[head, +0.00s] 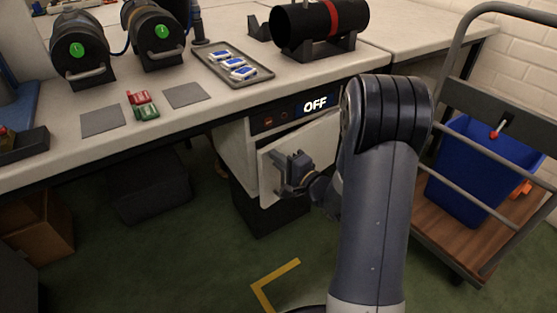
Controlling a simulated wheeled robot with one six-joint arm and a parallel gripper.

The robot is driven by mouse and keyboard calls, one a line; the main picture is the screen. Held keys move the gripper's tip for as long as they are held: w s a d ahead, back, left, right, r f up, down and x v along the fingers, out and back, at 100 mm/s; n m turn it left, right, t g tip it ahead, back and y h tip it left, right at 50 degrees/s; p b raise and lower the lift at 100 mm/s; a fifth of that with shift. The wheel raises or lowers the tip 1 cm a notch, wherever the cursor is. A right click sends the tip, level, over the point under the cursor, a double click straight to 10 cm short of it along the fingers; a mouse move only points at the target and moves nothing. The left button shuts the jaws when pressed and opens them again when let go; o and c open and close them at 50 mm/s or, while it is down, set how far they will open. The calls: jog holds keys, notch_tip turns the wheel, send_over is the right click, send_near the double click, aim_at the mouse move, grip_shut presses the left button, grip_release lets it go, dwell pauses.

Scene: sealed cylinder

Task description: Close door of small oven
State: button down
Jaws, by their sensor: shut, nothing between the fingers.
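The small oven (237,150) is a pale box mounted under the bench, with a dark control panel (290,115) reading "OFF" at its top. Its pale door (320,138) stands partly open, swung out toward me at its left side. My gripper (282,162) is in front of the door's outer face and close to it. The gripper is shut and empty. It hides part of the door, and I cannot tell whether it touches it. My arm hides the right side of the oven.
The bench (210,93) above holds two dark cylinders with green lights (77,50), a tray of blue-and-white items (215,54) and a large black cylinder with a red band (318,22). A cart with a blue bin (475,165) stands at right. A dark box (270,215) sits below the oven.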

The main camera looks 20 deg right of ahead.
aim_at(267, 146)
jog(key=p+x, duration=0.1)
jog(key=x, duration=0.4)
jog(key=shift+r+p, duration=0.2)
jog(key=shift+p, duration=0.15)
jog(key=shift+a, duration=0.1)
